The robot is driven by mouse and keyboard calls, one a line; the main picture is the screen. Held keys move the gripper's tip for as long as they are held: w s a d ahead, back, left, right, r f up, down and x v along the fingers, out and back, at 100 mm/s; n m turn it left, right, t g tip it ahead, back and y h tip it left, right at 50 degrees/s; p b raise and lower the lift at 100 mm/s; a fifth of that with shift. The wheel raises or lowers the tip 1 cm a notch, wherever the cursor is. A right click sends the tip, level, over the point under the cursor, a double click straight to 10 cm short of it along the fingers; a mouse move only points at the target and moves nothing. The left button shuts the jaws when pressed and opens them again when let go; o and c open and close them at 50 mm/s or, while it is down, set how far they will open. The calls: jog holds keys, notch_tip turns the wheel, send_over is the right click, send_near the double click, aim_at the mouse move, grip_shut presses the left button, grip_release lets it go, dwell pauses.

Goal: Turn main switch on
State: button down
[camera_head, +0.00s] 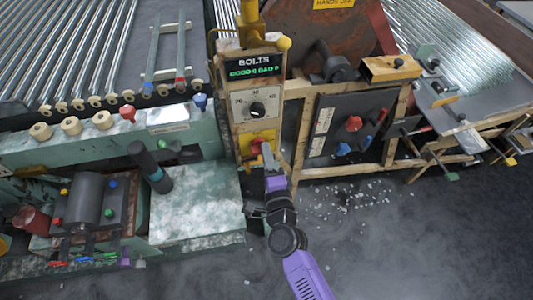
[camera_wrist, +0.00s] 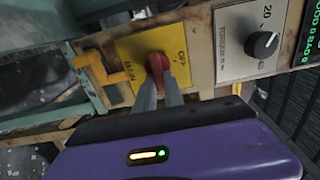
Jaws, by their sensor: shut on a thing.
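In the head view the yellow plate (camera_head: 258,137) shows low on the post, below the dial. My gripper (camera_wrist: 160,78) reaches up to the plate with its two grey fingers close together on the red lever. In the head view my gripper (camera_head: 268,153) is at the plate and covers part of it. The lever's exact angle is partly hidden by the fingers.
A black torque dial (camera_wrist: 262,44) sits beside the plate, with a green BOLTS display (camera_head: 254,71) above it. A yellow bracket (camera_wrist: 100,68) sticks out beside the plate. A green machine (camera_head: 195,200) stands left; a wooden frame (camera_head: 340,169) stands right. Small pieces litter the floor.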

jog(key=shift+f, duration=0.1)
jog(key=c, duration=1.4)
grip_release()
jog(key=shift+c, duration=0.2)
jog(key=v, duration=0.7)
jog(key=shift+s, duration=0.4)
jog(key=shift+d, duration=0.1)
